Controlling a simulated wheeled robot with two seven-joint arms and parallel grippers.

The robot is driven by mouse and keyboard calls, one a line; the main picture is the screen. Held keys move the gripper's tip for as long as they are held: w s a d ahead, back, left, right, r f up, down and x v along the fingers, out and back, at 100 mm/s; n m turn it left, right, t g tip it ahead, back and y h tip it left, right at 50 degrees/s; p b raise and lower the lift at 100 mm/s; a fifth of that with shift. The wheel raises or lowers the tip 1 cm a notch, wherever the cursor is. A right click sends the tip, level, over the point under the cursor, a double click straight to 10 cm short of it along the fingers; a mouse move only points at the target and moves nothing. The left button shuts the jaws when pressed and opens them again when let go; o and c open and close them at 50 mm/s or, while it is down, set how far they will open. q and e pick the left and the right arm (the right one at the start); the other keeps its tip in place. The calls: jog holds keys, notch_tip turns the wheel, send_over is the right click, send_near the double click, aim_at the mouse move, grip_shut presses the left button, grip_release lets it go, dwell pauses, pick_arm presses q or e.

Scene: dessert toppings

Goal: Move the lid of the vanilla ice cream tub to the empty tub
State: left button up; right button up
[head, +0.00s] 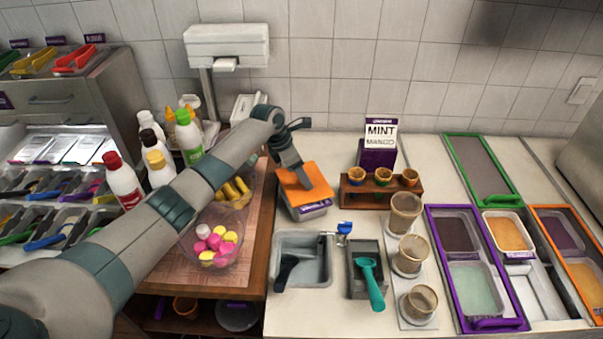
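My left arm comes in from the left, and its gripper (298,178) points down at the orange flat top (318,181) of a small stand or scale on the counter. I see the gripper from the side, so its finger gap is hidden. At the right, a green-framed cover with a grey panel (482,170) lies over the back of the well. A purple frame (432,250) surrounds a brown tub (455,234) and a pale green tub (474,287). An empty-looking pale compartment (537,290) is beside them. No vanilla label is readable. My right gripper is not in view.
A grey sink (318,258), a container with a teal scoop (366,275), several cups (412,253) and a wooden cone rack (382,194) stand mid-counter. Bottles (188,137) and a bowl of sweets (213,243) are under or beside my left arm. The front counter strip is partly clear.

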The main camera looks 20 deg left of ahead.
pick_arm(q)
jog(key=o, duration=1.1)
jog(key=shift+o, duration=0.2)
jog(key=shift+r, duration=0.1)
jog(key=b+v, duration=0.5)
jog(key=v, duration=1.2)
jog(key=shift+s, duration=0.1)
